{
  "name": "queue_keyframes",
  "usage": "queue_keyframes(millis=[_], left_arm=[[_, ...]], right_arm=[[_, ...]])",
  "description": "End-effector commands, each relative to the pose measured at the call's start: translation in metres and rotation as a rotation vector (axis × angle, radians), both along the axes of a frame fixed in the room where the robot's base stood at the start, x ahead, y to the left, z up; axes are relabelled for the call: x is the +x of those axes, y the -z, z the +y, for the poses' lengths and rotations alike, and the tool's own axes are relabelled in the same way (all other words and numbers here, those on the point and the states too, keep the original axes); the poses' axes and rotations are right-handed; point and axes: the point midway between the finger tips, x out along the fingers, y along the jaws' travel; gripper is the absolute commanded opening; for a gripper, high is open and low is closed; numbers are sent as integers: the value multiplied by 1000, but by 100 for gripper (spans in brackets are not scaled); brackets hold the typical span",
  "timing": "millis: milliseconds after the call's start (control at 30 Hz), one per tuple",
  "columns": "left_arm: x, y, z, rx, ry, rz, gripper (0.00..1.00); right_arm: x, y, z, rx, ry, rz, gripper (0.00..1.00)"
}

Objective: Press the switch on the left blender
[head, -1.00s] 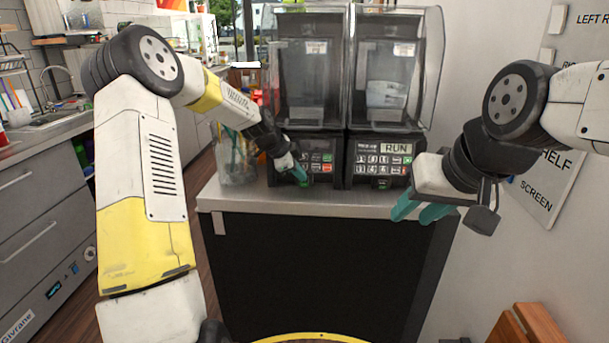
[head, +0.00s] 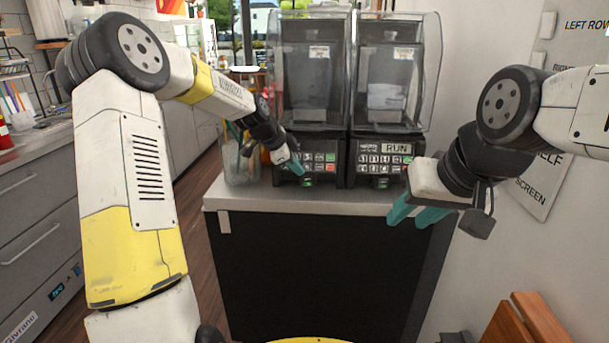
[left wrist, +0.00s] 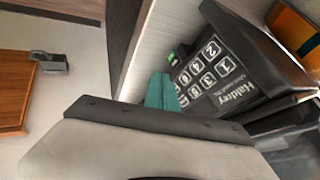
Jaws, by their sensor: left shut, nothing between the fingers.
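The left blender (head: 312,80) stands on the counter under a clear cover, with a keypad of grey, red and green keys on its base. A green-lit switch (head: 307,182) sits low on its front; it also shows as a small green spot in the left wrist view (left wrist: 171,57). My left gripper (head: 296,168) is shut and empty, its teal fingertips just in front of the keypad, up and left of the switch. In the left wrist view the fingers (left wrist: 161,92) are together beside the keypad (left wrist: 205,72). My right gripper (head: 418,215) has its teal fingers apart, in front of the counter's right side.
The right blender (head: 390,80), labelled RUN, stands close beside the left one. A clear container (head: 240,162) with utensils stands left of the blenders. The counter's front strip (head: 300,199) is clear. A wall with signs is at the right.

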Motion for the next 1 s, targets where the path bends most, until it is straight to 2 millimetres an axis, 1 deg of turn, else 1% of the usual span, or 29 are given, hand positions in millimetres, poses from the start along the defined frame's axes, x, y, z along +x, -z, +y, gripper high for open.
queue_keyframes(millis=[100, 300, 500, 767, 833, 867, 933, 967, 1000], left_arm=[[-5, -19, 9, 1, -1, -4, 0], [-12, -43, 20, 0, -1, -2, 0], [-15, -50, 22, 0, 1, 0, 0], [-15, -50, 22, 0, 1, 0, 0], [-18, -52, 21, 2, -3, 3, 0], [-20, -53, 21, 4, -9, 7, 0], [-32, -59, 19, 13, -40, 23, 0], [-40, -63, 17, 17, -58, 33, 0], [-53, -69, 17, 23, -94, 51, 0]], right_arm=[[0, 0, 0, 0, 0, 1, 36], [0, 0, 0, 0, 0, 0, 36], [0, 0, 0, 0, 0, 1, 36], [0, 0, 0, 0, 0, 1, 36], [0, 0, 0, 0, 0, 1, 36], [0, 0, 0, 0, 0, 1, 36], [0, 0, 0, 0, 0, 1, 36], [0, 0, 0, 0, 0, 1, 36], [0, 0, 0, 0, 0, 1, 36]])
